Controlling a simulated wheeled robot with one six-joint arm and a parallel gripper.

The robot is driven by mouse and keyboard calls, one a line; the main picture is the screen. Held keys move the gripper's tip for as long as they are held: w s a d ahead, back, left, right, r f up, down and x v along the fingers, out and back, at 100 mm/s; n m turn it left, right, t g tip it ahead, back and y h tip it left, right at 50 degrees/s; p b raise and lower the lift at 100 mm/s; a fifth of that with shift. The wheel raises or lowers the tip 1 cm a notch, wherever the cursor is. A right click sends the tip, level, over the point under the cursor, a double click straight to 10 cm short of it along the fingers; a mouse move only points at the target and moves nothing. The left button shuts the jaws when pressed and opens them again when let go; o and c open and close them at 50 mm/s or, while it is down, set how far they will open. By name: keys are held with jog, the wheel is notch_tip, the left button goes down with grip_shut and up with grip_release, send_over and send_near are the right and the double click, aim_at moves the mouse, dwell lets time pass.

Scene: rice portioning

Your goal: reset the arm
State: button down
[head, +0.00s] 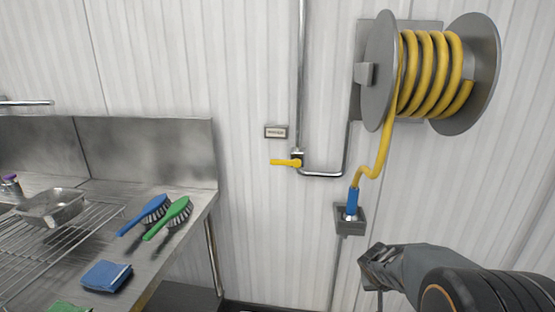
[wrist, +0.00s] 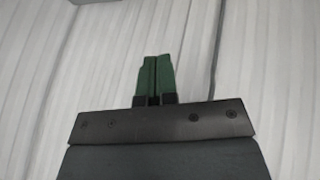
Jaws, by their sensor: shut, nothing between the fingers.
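My gripper shows in the wrist view (wrist: 156,72) with its two green fingers side by side, shut and empty, in front of the white ribbed wall. In the head view my arm reaches in from the lower right, and its dark end (head: 372,268) is in front of the wall, below the hose nozzle's holder. The fingertips are hard to make out there. The gripper is well to the right of the steel table and apart from everything on it.
A steel table (head: 185,225) at left holds a blue brush (head: 140,216), a green brush (head: 168,218), a blue cloth (head: 106,276) and a metal pan (head: 52,205) on a rack. A yellow hose reel (head: 381,70), a blue nozzle (head: 352,201) and a yellow valve handle (head: 284,163) are on the wall.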

jog(key=s+a+r+n+y+p, duration=0.1)
jog(key=s+a+r+y+p, duration=0.1)
jog(key=s+a+r+p, duration=0.2)
jog(key=s+a+r+n+y+p, duration=0.1)
jog(key=s+a+r+y+p, duration=0.1)
jog(key=s+a+r+p, duration=0.3)
jog(key=s+a+r, duration=0.3)
jog(key=s+r, duration=0.4)
jog(key=r, duration=0.4)
jog(key=shift+a+g+y+p, duration=0.3)
jog(key=shift+a+g, duration=0.1)
